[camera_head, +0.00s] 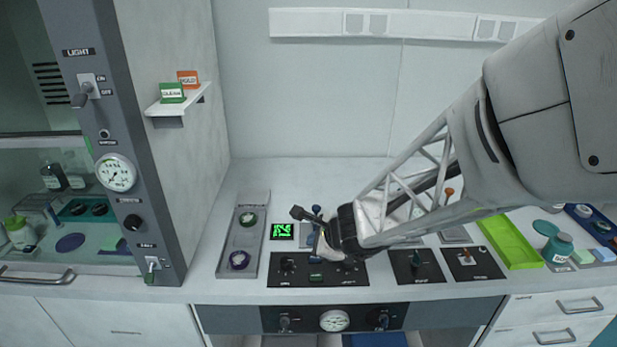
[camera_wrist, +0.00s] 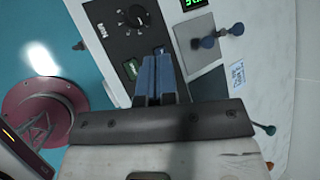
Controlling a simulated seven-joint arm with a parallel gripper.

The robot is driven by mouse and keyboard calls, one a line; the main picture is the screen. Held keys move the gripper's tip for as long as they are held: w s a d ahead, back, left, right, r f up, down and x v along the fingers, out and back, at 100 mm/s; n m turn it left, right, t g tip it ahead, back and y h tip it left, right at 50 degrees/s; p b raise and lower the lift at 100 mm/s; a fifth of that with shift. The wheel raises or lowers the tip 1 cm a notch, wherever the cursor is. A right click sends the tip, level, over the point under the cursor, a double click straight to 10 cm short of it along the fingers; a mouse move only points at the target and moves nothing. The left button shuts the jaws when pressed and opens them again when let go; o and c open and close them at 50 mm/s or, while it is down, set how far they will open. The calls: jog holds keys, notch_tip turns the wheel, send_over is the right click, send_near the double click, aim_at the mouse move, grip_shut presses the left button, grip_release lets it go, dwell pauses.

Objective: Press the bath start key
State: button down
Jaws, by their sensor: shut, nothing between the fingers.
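A black control panel (camera_head: 290,279) lies on the bench below my arm, with dark knobs on it. The panel also shows in the wrist view (camera_wrist: 112,42), with a round knob (camera_wrist: 135,17) and a small green key (camera_wrist: 130,69) whose lettering I cannot read. I cannot confirm that this is the bath start key. My gripper (camera_wrist: 157,54) is shut and empty, its blue fingers side by side over the panel, just right of the green key in the wrist view. Whether the fingers touch the panel cannot be told. In the head view my arm hides part of the panel.
A green-lit display (camera_head: 282,231) sits behind the panel. A grey tray (camera_head: 227,265) is at left. Smaller black panels (camera_head: 416,266) and a lime tray (camera_head: 511,243) are at right.

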aim_at(315, 277)
jog(key=shift+f, duration=0.2)
jog(key=shift+f, duration=4.2)
jog(key=shift+f, duration=0.8)
jog(key=shift+r, duration=0.15)
dwell(0.4)
jog(key=shift+r, duration=0.65)
jog(key=shift+r, duration=2.5)
